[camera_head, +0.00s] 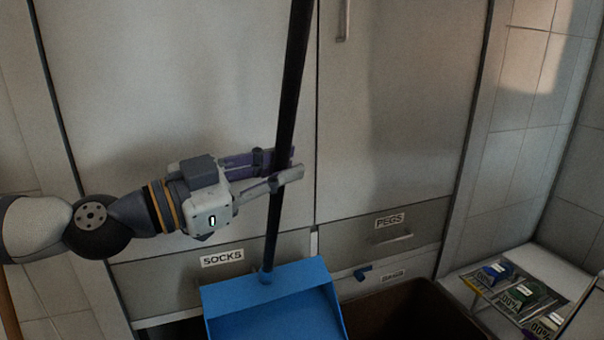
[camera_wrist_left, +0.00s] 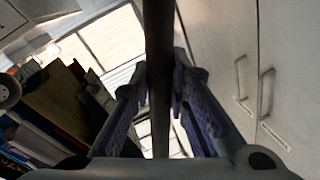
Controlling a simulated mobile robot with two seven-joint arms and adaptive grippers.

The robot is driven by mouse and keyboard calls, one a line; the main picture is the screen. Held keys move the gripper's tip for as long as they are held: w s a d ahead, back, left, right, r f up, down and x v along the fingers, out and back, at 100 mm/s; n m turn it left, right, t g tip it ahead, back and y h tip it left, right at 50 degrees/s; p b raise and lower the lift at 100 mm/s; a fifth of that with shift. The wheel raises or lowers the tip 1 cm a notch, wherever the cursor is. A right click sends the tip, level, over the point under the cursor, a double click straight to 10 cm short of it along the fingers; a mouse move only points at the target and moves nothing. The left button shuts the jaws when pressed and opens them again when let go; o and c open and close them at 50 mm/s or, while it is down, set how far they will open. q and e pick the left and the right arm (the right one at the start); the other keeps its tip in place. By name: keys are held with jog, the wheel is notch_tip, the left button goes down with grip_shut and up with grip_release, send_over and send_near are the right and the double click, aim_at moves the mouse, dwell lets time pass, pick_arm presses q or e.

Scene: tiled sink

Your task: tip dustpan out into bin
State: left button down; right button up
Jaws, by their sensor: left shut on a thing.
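The dustpan is a blue pan (camera_head: 268,299) on a long black handle (camera_head: 290,95). My left gripper (camera_head: 286,168) comes in from the left and is shut around the handle, well above the pan. The handle stands nearly upright, leaning slightly right at the top. In the left wrist view the handle (camera_wrist_left: 159,70) runs between the two purple fingers (camera_wrist_left: 158,108). The bin (camera_head: 420,310) is a brown open container at the bottom, right of the pan. Its inside is dark and its lower part is cut off. I cannot see what the pan holds. My right gripper is not in view.
Cabinet doors (camera_head: 390,110) stand behind the handle, with drawers labelled SOCKS (camera_head: 222,259) and PEGS (camera_head: 389,221) below. At right, a low surface holds several small packets (camera_head: 528,294). A tiled wall (camera_head: 535,130) closes off the right side.

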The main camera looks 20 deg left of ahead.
pick_arm(q)
jog(key=shift+w+a+r+n, duration=0.15)
jog(key=shift+w+a+n, duration=0.15)
jog(key=shift+w+a, duration=0.5)
jog(key=w+a+n+b, duration=0.4)
jog(key=w+a+b, duration=0.1)
jog(key=w+a, duration=0.4)
jog(key=shift+w+a+r+y, duration=0.15)
jog(key=shift+w+r+y, duration=0.2)
jog(key=shift+w, duration=0.75)
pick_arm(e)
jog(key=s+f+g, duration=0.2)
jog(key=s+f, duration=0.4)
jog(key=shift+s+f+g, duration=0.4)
